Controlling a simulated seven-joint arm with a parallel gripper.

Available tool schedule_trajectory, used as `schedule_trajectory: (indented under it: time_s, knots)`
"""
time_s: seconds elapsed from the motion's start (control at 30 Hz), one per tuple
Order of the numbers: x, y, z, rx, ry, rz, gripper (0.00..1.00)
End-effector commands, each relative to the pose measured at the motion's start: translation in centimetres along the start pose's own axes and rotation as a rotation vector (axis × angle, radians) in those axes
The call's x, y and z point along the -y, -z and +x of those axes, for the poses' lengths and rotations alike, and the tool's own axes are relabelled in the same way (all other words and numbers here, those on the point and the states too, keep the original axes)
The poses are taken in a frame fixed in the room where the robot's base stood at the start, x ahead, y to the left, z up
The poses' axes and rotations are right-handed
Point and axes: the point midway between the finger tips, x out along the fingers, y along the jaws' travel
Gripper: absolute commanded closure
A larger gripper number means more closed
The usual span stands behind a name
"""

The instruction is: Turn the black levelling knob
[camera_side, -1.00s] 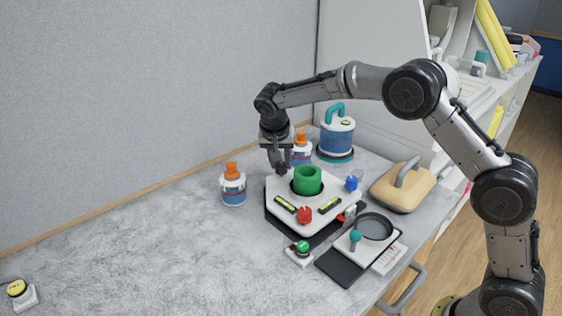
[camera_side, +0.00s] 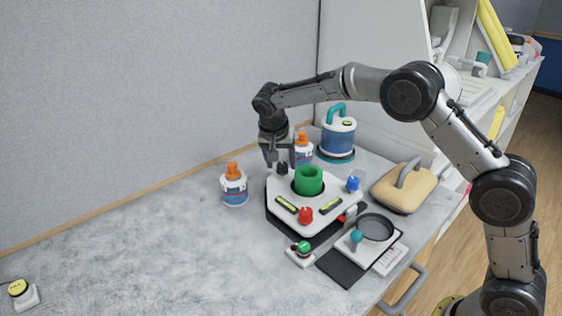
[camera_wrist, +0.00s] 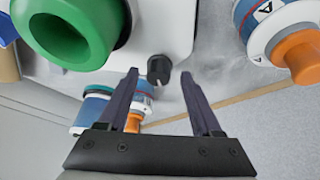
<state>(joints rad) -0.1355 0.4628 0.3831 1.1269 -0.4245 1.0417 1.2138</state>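The black levelling knob (camera_side: 282,168) stands at the back left corner of the white platform (camera_side: 310,210). In the wrist view, the knob (camera_wrist: 158,72) shows between my fingertips, with a gap on each side. My gripper (camera_side: 280,162) is open, pointing down over the knob; it also shows in the wrist view (camera_wrist: 160,74). I see no contact with the knob. How far the tips reach down beside it is hard to tell.
A green ring (camera_side: 308,181), a red knob (camera_side: 306,215), a blue knob (camera_side: 353,184) and yellow levels sit on the platform. Orange-capped bottles (camera_side: 234,186) (camera_side: 303,148) stand left and behind. A blue canister (camera_side: 337,137) is behind right. The table's left is mostly free.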

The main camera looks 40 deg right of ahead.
Motion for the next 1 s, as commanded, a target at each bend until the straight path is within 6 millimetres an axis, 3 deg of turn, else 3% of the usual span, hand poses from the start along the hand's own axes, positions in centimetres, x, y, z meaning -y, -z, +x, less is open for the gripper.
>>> schedule_trajectory:
  time_s: [0.27, 0.8, 1.0]
  knots:
    - [0.0, 0.0, -0.8, 0.0, 0.0, 0.0, 0.34]
    - [0.0, 0.0, -11.2, 0.0, 0.002, 0.0, 0.34]
    - [0.0, 0.0, -13.3, 0.0, 0.0, 0.0, 0.34]
